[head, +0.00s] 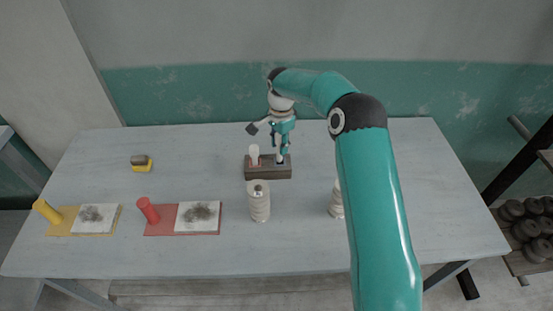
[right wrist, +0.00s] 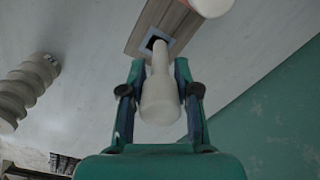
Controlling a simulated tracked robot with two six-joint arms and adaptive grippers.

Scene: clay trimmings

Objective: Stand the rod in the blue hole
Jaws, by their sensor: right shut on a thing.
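My right gripper (head: 281,148) is over the right part of a dark wooden block (head: 268,173) on the table. It is shut on a pale rod, seen best in the right wrist view (right wrist: 160,97) between the two fingers (right wrist: 160,95). The rod's narrow end points at the blue-edged square hole (right wrist: 150,38) and overlaps its dark opening. I cannot tell how deep the end is, if it is inside. A second pale rod (head: 254,154) stands upright in the block's left part, by a reddish mark. My left gripper is not in view.
Two ridged pale clay pieces stand in front of the block, one in the middle (head: 259,203) and one partly behind my arm (head: 336,202). A sponge-like block (head: 141,163) lies back left.

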